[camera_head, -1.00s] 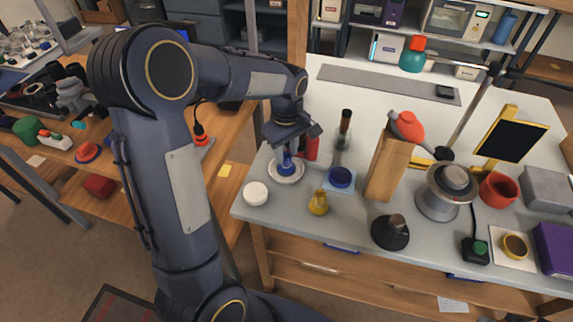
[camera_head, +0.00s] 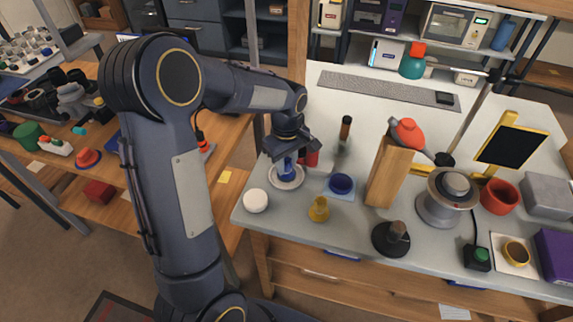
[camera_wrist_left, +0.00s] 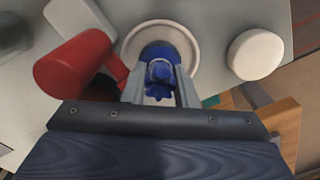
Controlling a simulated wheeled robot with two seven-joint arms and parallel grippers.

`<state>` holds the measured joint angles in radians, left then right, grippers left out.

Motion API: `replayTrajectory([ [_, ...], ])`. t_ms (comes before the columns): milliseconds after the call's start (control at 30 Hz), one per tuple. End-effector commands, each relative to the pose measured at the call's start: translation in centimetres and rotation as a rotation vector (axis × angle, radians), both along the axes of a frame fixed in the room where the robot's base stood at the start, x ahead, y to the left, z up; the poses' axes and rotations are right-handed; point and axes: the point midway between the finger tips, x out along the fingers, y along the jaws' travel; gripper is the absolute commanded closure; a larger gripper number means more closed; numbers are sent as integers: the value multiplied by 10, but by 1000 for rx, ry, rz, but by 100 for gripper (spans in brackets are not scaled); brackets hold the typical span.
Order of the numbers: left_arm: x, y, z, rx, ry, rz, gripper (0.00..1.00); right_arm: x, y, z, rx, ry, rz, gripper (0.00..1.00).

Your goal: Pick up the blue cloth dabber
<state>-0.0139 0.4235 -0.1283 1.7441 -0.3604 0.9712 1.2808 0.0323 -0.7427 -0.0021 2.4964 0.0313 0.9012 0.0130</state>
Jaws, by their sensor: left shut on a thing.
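The blue cloth dabber (camera_head: 287,168) stands upright over a white saucer (camera_head: 299,182) near the left end of the grey bench. My left gripper (camera_head: 288,158) comes down on it from above. In the left wrist view, the left gripper (camera_wrist_left: 160,88) has its two fingers shut on either side of the blue dabber (camera_wrist_left: 158,53), with the white saucer (camera_wrist_left: 133,38) behind. The fingers hide part of the dabber. I cannot tell whether it touches the saucer. My right gripper is not in view.
A red object (camera_wrist_left: 75,64) lies close beside the left gripper. A white round pot (camera_head: 255,200) stands near the front-left edge.

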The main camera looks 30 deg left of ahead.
Motion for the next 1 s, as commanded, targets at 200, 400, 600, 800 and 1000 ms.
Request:
replayTrajectory([
  [200,1,0,26,0,-4,0,96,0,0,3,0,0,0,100],
  [400,-27,-6,63,-1,-7,-1,96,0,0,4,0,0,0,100],
  [600,-72,-15,98,-2,-5,-2,96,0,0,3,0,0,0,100],
  [800,-113,-23,116,0,-3,-1,96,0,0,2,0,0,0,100],
  [1000,-133,-28,125,0,-1,-1,96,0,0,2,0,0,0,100],
])
